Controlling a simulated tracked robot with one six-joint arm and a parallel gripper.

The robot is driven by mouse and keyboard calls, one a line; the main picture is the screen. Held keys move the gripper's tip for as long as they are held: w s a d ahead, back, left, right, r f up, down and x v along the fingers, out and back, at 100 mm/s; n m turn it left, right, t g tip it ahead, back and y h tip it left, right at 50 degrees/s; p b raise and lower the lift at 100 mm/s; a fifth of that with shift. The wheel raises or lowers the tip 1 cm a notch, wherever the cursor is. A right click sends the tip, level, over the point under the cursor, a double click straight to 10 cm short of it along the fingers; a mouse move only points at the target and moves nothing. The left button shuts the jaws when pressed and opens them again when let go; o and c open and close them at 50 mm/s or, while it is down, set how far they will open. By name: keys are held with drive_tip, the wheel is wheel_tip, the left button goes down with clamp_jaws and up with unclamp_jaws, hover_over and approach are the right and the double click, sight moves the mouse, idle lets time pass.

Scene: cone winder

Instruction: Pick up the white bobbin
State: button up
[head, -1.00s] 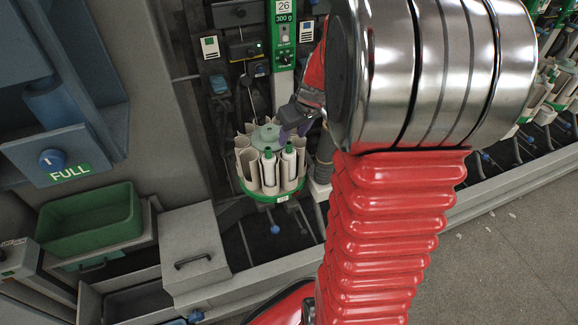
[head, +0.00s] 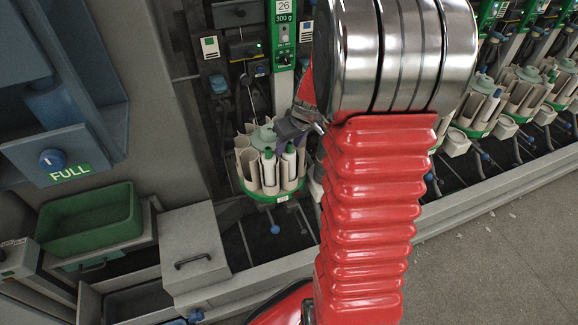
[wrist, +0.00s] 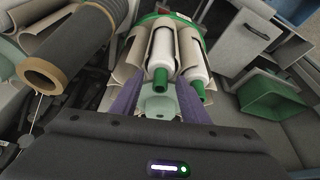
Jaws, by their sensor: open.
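Two white bobbins with green tips stand side by side in pale pockets of a round holder (head: 263,191) with a green rim. In the head view they are the left white bobbin (head: 269,172) and the right white bobbin (head: 289,165). The wrist view also shows the left-hand one (wrist: 162,48) and the right-hand one (wrist: 193,52). My gripper (wrist: 156,88) is open, its two purple fingers apart over the holder. The green tip of the left-hand bobbin shows between the fingers; the right finger is close to the other bobbin. Contact cannot be told. In the head view the fingers are mostly hidden.
A dark cone package with a brown core (wrist: 72,45) is close on the left in the wrist view. A green bin (head: 90,222) and a grey box (head: 193,248) stand left of the holder. More winding units (head: 500,100) line the right.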

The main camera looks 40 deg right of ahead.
drive_tip(key=shift+f, duration=0.1)
idle(0.5)
drive_tip(key=c, duration=0.6)
drive_tip(key=shift+o, duration=0.2)
wheel_tip(320, 180, up, 18)
idle(0.3)
idle(0.6)
